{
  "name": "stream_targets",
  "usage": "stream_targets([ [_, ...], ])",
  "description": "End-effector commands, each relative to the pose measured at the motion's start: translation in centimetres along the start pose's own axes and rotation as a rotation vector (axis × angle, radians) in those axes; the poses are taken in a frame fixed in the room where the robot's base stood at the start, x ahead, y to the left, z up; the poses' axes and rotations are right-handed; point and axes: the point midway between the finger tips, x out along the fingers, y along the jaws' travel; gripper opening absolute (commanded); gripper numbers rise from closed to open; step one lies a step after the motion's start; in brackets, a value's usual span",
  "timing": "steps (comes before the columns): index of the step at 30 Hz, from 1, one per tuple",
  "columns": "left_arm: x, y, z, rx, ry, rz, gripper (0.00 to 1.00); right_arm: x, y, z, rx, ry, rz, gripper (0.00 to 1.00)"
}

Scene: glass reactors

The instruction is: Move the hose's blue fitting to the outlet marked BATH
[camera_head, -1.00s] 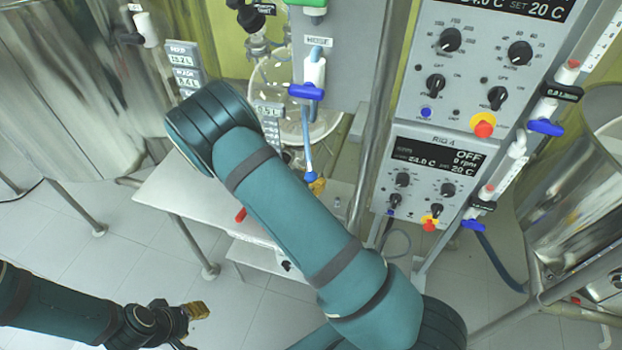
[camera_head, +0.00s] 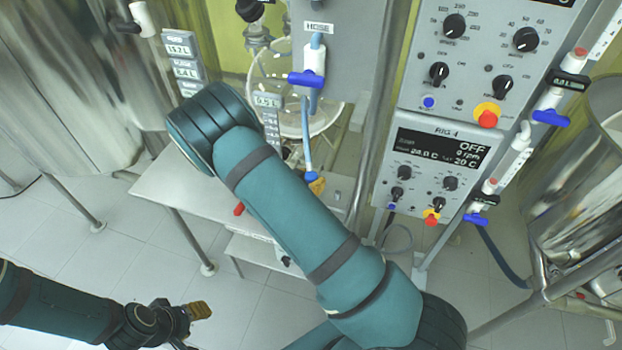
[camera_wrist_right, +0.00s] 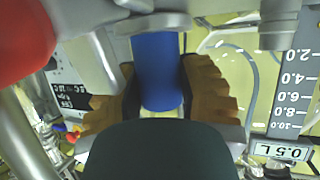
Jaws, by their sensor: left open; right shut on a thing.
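A pale blue hose (camera_head: 305,120) hangs below the white valve with a blue handle (camera_head: 306,79), under the sign HOSE. Its blue fitting (camera_head: 309,171) is at the lower end. My right gripper (camera_head: 317,186) is at this fitting, mostly hidden behind my right arm; its gold fingertips show. In the right wrist view the gripper (camera_wrist_right: 158,88) is shut on the blue fitting (camera_wrist_right: 157,70), with a finger on each side. My left gripper (camera_head: 200,310) is open and empty at the lower left, away from the hose. I cannot read a BATH mark on any outlet.
A control panel marked RIG 4 (camera_head: 440,140) stands right of the hose. Two outlets with blue handles, an upper one (camera_head: 550,117) and a lower one (camera_head: 476,219), are at the right. A white table (camera_head: 165,190) and glass vessel (camera_head: 330,118) are near the fitting.

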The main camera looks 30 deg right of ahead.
Motion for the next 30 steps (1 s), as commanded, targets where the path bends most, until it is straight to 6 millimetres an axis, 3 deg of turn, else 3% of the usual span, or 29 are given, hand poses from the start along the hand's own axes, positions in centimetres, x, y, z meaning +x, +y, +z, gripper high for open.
stream_targets([
  [7, 0.0, 0.0, 0.0, 0.0, 0.0, 0.0, 0.47, 0.0, 0.0, -0.1, 0.001, 0.001, 0.0, 0.0],
  [8, 0.0, 0.0, 0.0, 0.0, 0.0, 0.0, 0.47, 0.0, 0.0, -0.1, 0.001, 0.001, 0.0, 0.47],
  [9, 0.0, 0.0, 0.0, 0.0, 0.0, 0.0, 0.47, 0.0, 0.0, -0.1, 0.001, 0.001, 0.0, 0.61],
  [10, 0.0, 0.0, 0.0, 0.0, 0.0, 0.0, 0.47, 0.0, 0.0, -0.1, 0.0, 0.001, 0.0, 0.69],
  [22, 0.0, 0.0, 0.0, 0.0, 0.001, 0.0, 0.47, -0.2, 0.0, -0.5, 0.002, 0.0, -0.001, 0.69],
  [30, 0.0, 0.0, 0.0, 0.0, 0.001, 0.0, 0.47, -1.8, 0.1, -4.4, 0.005, 0.0, -0.002, 0.69],
])
